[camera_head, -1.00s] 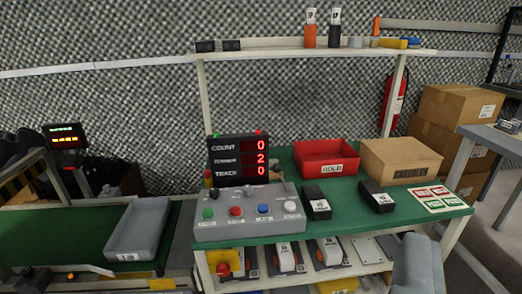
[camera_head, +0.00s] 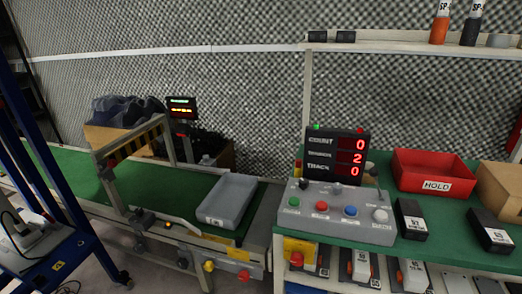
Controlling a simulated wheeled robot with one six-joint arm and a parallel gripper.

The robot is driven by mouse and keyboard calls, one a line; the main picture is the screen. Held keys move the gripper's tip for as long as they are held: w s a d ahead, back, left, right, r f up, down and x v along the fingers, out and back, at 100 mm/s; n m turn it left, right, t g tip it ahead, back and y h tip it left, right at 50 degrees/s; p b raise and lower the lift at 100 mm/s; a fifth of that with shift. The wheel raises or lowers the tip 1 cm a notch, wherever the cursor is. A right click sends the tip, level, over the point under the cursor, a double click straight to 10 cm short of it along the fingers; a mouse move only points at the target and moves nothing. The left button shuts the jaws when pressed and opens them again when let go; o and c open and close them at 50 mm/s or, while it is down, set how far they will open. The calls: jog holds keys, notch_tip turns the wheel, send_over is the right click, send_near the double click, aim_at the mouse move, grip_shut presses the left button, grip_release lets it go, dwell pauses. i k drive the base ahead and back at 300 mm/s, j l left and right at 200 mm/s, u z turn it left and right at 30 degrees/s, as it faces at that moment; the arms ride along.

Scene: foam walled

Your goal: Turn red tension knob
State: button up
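A grey control box (camera_head: 345,222) sits on the green bench top, right of centre. A red knob (camera_head: 321,206) stands on its sloped face, between a green knob (camera_head: 293,202) and a blue knob (camera_head: 350,211). A white knob (camera_head: 380,215) is at the right end. The small labels are too blurred to read. Behind the box, a dark display (camera_head: 336,153) shows COUNT 0, a blurred middle line with 2, and TRACK 0. My gripper is not in view, and nothing touches the red knob.
More red knobs sit on yellow plates, one under the bench edge (camera_head: 297,259) and one on the conveyor side (camera_head: 244,275). A grey tray (camera_head: 228,200) lies on the conveyor. A red HOLD bin (camera_head: 432,172) and black boxes (camera_head: 411,220) stand right of the control box.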

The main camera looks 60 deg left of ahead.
aim_at(243, 276)
jog(key=u, duration=1.1)
jog(key=k+l+u, duration=0.1)
jog(key=k+u, duration=0.5)
jog(key=k, duration=0.05)
